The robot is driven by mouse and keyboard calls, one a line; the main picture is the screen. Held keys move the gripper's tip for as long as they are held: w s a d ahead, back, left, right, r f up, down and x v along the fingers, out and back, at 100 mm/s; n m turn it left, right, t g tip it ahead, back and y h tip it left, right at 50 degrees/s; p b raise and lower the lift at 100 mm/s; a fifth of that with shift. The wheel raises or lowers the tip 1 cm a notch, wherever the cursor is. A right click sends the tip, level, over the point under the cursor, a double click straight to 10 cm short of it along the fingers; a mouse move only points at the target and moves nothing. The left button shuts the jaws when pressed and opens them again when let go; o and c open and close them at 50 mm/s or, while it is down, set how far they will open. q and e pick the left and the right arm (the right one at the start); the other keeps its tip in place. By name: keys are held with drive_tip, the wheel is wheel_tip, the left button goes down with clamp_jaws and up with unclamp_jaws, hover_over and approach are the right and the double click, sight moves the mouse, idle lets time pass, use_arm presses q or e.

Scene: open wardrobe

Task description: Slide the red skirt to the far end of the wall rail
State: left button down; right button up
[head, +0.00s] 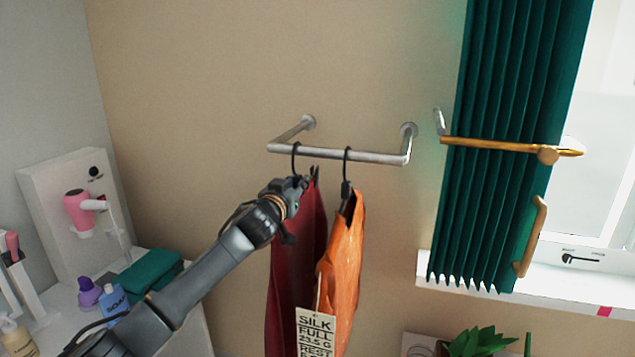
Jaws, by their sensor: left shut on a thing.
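The red skirt (285,290) hangs by a dark hook from the metal wall rail (335,154), left of its middle. An orange garment (345,255) hangs on its own hook close to the right and partly overlaps the red one. My left gripper (298,186) is shut at the top of the red skirt's hanger, just below the rail. The gripper hides most of that hanger. My right gripper is not in view.
A tag (316,333) with printed text hangs low in front of the garments. A green curtain (490,140) and brass rod (500,145) are at right. Rail is bare right of the orange garment.

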use_arm(q)
drive_tip(key=shift+w+a+r+p, duration=0.1)
drive_tip(key=shift+w+a+p, duration=0.05)
drive_tip(key=shift+a, duration=0.25)
drive_tip(key=shift+w+a+p, duration=0.1)
drive_tip(key=shift+a+p, duration=0.05)
drive_tip(key=shift+a, duration=0.25)
drive_tip(key=c, duration=1.2)
unclamp_jaws()
drive_tip(key=shift+a, duration=0.15)
drive_tip(key=shift+f, duration=0.2)
drive_tip(key=v, duration=1.2)
drive_tip(key=shift+r, duration=0.15)
